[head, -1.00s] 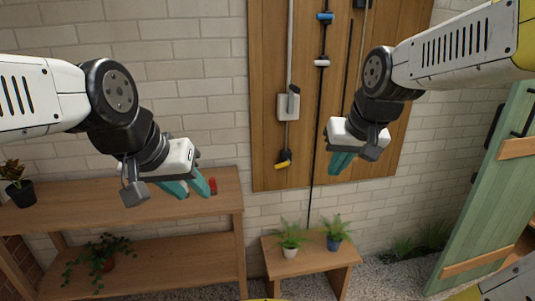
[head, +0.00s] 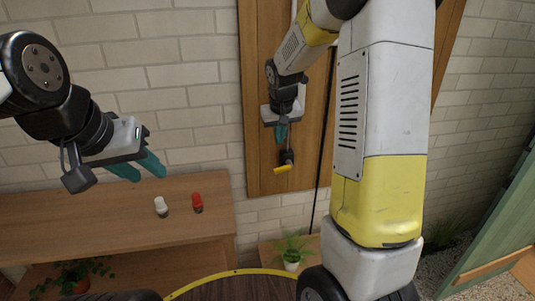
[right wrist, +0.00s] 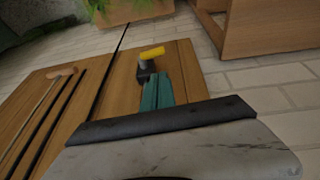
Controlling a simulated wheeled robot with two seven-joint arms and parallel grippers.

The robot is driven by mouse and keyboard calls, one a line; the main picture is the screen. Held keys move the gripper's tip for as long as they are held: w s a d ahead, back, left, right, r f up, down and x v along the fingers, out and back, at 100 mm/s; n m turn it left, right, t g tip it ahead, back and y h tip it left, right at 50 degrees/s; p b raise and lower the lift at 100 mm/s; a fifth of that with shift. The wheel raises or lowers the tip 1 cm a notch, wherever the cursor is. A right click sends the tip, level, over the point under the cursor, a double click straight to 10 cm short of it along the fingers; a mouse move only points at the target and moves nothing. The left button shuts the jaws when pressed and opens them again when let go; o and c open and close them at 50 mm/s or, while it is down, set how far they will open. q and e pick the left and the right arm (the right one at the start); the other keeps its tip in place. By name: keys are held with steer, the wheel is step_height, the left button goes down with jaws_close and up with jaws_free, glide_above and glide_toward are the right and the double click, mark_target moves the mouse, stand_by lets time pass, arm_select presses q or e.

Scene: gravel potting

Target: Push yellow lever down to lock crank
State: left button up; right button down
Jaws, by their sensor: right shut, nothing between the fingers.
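The yellow lever (head: 282,170) sticks out from a dark mount low on the wooden wall board (head: 257,150). In the right wrist view the yellow lever (right wrist: 152,53) shows just past the teal fingertips. My right gripper (head: 281,136) is shut and empty, pointing down above the lever; in the right wrist view its fingers (right wrist: 157,88) are together. I cannot tell whether the tips touch the dark mount. The crank handle is mostly hidden behind my right arm and gripper. My left gripper (head: 141,169) is open and empty, above the shelf at left.
A wooden shelf (head: 80,215) at left carries a white-capped (head: 161,206) and a red-capped (head: 197,202) small item. A potted plant (head: 291,250) stands on a low bench below the board. A green door (head: 505,215) is at right. My right arm hides much of the board.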

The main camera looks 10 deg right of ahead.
steer(key=x, duration=1.3)
steer(key=shift+s+d+f, duration=0.25)
steer(key=shift+d+f, duration=0.1)
steer(key=shift+f, duration=0.2)
steer(key=shift+f, duration=0.1)
